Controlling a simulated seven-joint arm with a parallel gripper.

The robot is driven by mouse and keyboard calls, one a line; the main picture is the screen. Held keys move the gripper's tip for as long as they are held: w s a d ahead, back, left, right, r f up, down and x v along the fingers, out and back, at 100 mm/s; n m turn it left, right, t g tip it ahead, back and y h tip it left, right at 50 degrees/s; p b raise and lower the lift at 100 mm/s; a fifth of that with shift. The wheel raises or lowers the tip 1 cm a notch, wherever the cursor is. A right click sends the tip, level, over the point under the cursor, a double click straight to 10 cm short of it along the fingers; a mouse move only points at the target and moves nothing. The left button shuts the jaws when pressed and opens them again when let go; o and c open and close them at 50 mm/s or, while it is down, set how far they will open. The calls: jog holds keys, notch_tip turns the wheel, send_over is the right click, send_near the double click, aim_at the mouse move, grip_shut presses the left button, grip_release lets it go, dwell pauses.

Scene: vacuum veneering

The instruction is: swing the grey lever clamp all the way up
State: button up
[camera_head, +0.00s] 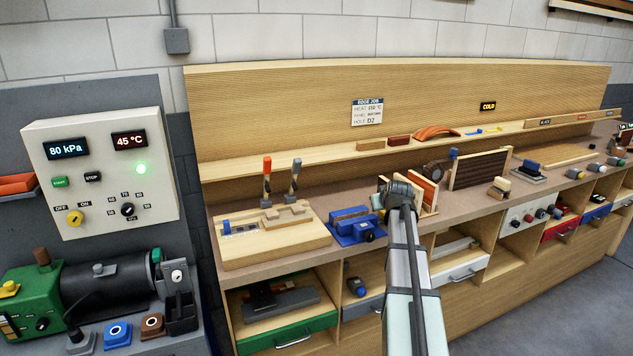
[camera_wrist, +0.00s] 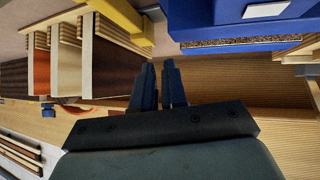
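The grey lever clamp (camera_head: 295,177) stands on the wooden board (camera_head: 285,249) at the left of the bench, in the head view. Its grey handle points up, with a slight tilt. Another clamp with an orange-red handle (camera_head: 267,174) stands upright just to its left. My gripper (camera_head: 388,190) is well to the right of the clamps, beyond the blue vise-like device, and apart from them. Its fingertips are hard to make out in the head view. In the wrist view its two dark fingers (camera_wrist: 159,80) are close together with nothing visible between them. The grey clamp does not show there.
The blue device (camera_head: 352,225) sits between the board and my gripper; a blue body also shows in the wrist view (camera_wrist: 235,30). Upright wooden panels (camera_head: 424,188) stand close by my gripper. A control box (camera_head: 103,175) is on the left. A shelf runs behind the clamps.

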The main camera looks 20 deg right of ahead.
jog(key=shift+w+a+f+n+t+h, duration=0.1)
jog(key=shift+w+a+n+t+h, duration=0.15)
jog(key=shift+a+n+t+h, duration=0.2)
jog(key=shift+w+a+f+n+t+h, duration=0.1)
jog(key=shift+w+a+n+t+h, duration=0.15)
jog(key=shift+a+n+t, duration=0.25)
grip_shut()
jog(key=a+n+t, duration=0.1)
jog(key=a+n, duration=0.1)
jog(key=a+r+n+t+h, duration=0.1)
jog(key=a+n+t, duration=0.1)
jog(key=a, duration=0.1)
jog(key=a+n+t+h, duration=0.1)
jog(key=a+n+t, duration=0.1)
jog(key=a+n, duration=0.1)
jog(key=shift+w+a+r+t, duration=0.1)
jog(key=shift+r+t, duration=0.15)
jog(key=shift+r, duration=0.15)
jog(key=s+a+r+n+t+y, duration=0.1)
jog(key=s+a+n+t+y, duration=0.15)
jog(key=a+n, duration=0.35)
jog(key=s+a+r+n+t+y, duration=0.15)
jog(key=a+n+t+y, duration=0.3)
jog(key=a, duration=0.45)
send_near(298, 168)
jog(key=x, duration=0.5)
jog(key=shift+w+a+r, duration=0.1)
jog(key=shift+w, duration=0.1)
jog(key=shift+w+r, duration=0.35)
jog(key=shift+w, duration=0.25)
